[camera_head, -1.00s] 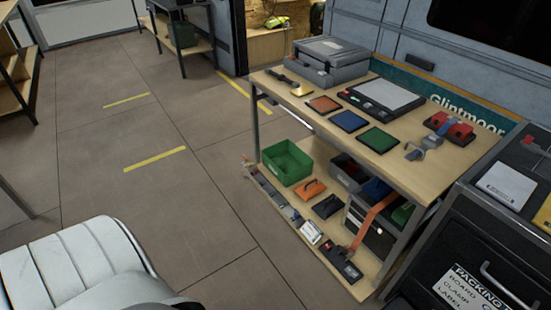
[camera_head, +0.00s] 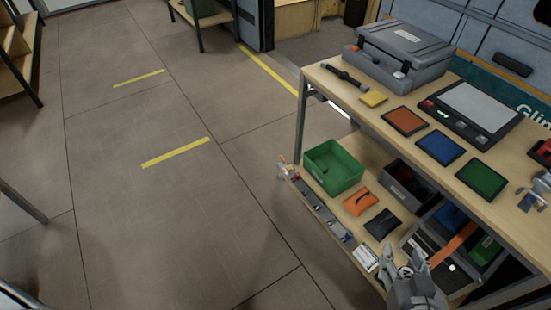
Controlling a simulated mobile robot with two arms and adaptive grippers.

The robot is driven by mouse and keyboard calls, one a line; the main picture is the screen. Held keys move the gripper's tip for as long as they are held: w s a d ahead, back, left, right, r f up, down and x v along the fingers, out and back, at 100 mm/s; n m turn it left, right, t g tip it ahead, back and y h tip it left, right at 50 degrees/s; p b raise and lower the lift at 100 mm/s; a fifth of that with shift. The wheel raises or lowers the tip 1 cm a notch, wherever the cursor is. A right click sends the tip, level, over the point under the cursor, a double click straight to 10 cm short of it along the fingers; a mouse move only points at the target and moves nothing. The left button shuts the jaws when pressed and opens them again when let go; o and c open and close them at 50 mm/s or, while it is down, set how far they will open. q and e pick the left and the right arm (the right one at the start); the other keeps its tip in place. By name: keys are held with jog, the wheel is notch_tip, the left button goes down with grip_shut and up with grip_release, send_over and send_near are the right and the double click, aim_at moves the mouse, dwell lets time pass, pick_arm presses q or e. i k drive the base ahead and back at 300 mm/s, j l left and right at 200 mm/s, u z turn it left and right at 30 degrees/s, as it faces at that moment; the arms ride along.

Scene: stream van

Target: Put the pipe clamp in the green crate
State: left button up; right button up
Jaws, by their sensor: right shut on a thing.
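The green crate (camera_head: 334,176) stands open on the lower shelf of the workbench, at its left end. Its visible inside looks empty. My right gripper (camera_head: 404,264) comes up from the bottom edge, in front of the lower shelf, to the right of and nearer than the crate. It is shut on a small pale metal piece (camera_head: 405,272), which looks like the pipe clamp; the fingers hide most of it. A grey metal fitting (camera_head: 532,198) also lies on the bench top at the right edge. My left gripper is out of view.
An orange pouch (camera_head: 360,201), a black pouch (camera_head: 383,224) and a white label (camera_head: 365,258) lie on the lower shelf near the crate. The bench top (camera_head: 395,150) overhangs the shelf's back part. Open floor (camera_head: 190,225) lies to the left.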

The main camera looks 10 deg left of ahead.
aim_at(339, 181)
jog(key=i+j+u, duration=0.65)
jog(key=u, duration=0.25)
jog(key=i+u, duration=0.45)
jog(key=i+j+u, duration=0.1)
jog(key=i, duration=1.35)
jog(key=i+l+z, duration=0.1)
jog(key=i+z, duration=0.25)
jog(key=i+j+z, duration=0.1)
jog(key=i+z, duration=0.25)
jog(key=i, duration=0.2)
jog(key=i+j+z, duration=0.2)
jog(key=i+z, duration=0.15)
jog(key=i, duration=0.15)
jog(key=i+l+z, duration=0.15)
jog(key=i+z, duration=0.25)
jog(key=i+l+z, duration=0.1)
jog(key=i+z, duration=0.65)
jog(key=i+j+z, duration=0.15)
jog(key=z, duration=0.25)
jog(key=i+z, duration=0.25)
jog(key=z, duration=0.15)
jog(key=i+z, duration=0.5)
jog(key=z, duration=0.25)
jog(key=i+j+z, duration=0.15)
jog(key=z, duration=0.25)
jog(key=i, duration=0.05)
